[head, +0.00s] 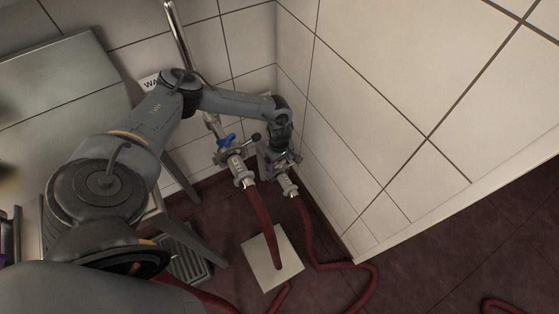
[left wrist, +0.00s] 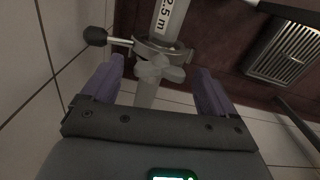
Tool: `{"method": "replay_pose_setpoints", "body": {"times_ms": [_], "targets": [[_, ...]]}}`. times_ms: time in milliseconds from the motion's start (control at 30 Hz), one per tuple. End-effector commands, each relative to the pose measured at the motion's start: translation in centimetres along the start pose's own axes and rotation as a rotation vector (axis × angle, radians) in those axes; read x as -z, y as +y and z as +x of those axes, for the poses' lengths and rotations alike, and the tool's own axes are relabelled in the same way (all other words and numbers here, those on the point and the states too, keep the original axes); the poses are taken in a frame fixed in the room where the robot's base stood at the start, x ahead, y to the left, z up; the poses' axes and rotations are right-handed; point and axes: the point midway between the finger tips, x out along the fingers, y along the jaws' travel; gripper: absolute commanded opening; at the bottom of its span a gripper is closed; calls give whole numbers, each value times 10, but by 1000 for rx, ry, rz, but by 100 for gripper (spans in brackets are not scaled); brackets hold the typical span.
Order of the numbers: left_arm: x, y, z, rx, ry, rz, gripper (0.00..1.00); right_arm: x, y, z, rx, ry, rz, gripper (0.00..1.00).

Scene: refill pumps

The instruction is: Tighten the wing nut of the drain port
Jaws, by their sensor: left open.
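My left gripper (head: 281,150) reaches down to the right-hand of two hose connections in the corner. In the left wrist view, its two purple fingers (left wrist: 160,66) are open and spread. A grey metal wing nut (left wrist: 154,71) lies between them, with a visible gap to each finger. The wing nut sits on a round metal clamp (left wrist: 160,48) around the pipe joint. A lever with a black knob (left wrist: 95,37) sticks out to the left of the clamp. In the head view my gripper hides the wing nut. My right gripper is not in view.
A second connection with a blue handle (head: 227,140) stands close left of my gripper. Red hoses (head: 262,225) run down to the dark red floor. The tiled wall (head: 345,140) is close on the right. A floor drain grate (head: 185,262) and a pale square plate (head: 272,262) lie below.

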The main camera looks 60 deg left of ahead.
Motion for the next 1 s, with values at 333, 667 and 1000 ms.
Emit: {"method": "replay_pose_setpoints", "body": {"times_ms": [333,667,1000], "targets": [[1,0,-40,-2,0,-1,87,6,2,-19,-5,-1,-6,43],[0,0,-92,-1,0,0,87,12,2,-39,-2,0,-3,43],[0,0,-108,0,0,0,87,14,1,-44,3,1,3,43]]}}
